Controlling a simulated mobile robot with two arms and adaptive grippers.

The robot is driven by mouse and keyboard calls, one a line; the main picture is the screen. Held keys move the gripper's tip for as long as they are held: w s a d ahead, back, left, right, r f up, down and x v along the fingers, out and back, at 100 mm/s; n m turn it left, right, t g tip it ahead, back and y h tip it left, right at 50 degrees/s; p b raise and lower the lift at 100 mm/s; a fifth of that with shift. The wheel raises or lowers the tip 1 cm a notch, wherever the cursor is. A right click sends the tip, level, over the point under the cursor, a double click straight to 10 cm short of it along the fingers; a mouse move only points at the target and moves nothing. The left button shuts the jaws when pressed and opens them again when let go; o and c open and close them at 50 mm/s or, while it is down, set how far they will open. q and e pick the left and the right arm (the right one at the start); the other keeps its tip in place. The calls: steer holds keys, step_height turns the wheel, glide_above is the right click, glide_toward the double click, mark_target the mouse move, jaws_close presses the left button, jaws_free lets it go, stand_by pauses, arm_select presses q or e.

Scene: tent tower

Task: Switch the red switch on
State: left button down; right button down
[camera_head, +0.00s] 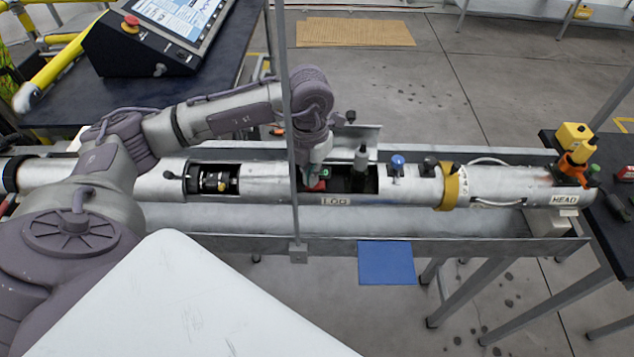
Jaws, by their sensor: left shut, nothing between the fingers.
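The red switch (319,185) is a small red piece inside an open bay of the long grey tube (265,185), above the "LGG" label. My left gripper (309,180) reaches down into this bay from above. It is shut and empty, with its tips right at the red switch; I cannot tell whether they touch it. The gripper and a thin upright post partly hide the switch, and its on or off position cannot be made out. My right gripper is not in the view.
The tube lies in a metal trough (450,245). A thin post (291,120) stands in front of my left wrist. A blue knob (397,162) and a yellow band (450,187) are on the tube to the right. A control console (150,40) stands at upper left.

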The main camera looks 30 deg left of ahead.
arm_select(q)
steer(key=shift+r+p, duration=1.75)
steer(key=shift+r, duration=1.5)
